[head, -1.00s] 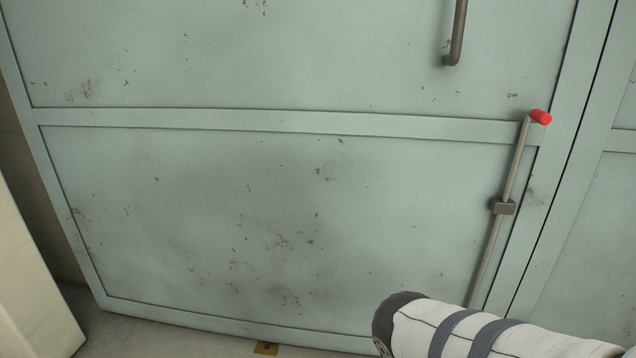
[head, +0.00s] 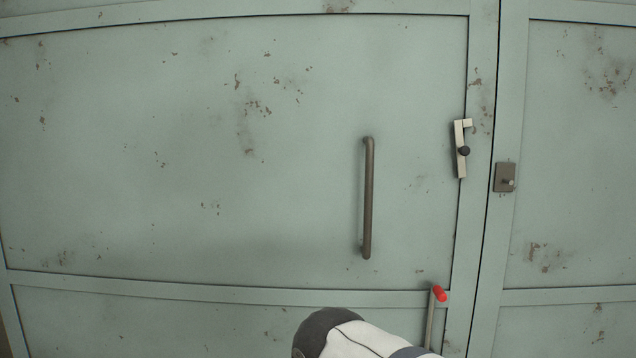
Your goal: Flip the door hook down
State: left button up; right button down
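The door hook (head: 460,160) is a pale, narrow bar on the right edge of the large green door, in the head view. It stands upright, with a short bend to the right at its top and a dark round knob at its middle. A brown plate with a small peg (head: 504,178) sits to its right, across the door seam. The hook and the plate are apart. Part of my white and dark arm shows at the bottom; no gripper fingers are in view.
A long brown vertical handle (head: 368,198) stands out from the door, left of the hook. A grey rod with a red end (head: 439,292) is below the hook. The door panel (head: 190,150) left of the handle is flat and clear.

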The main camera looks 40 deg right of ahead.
aim_at(462, 150)
jog(key=z, duration=1.95)
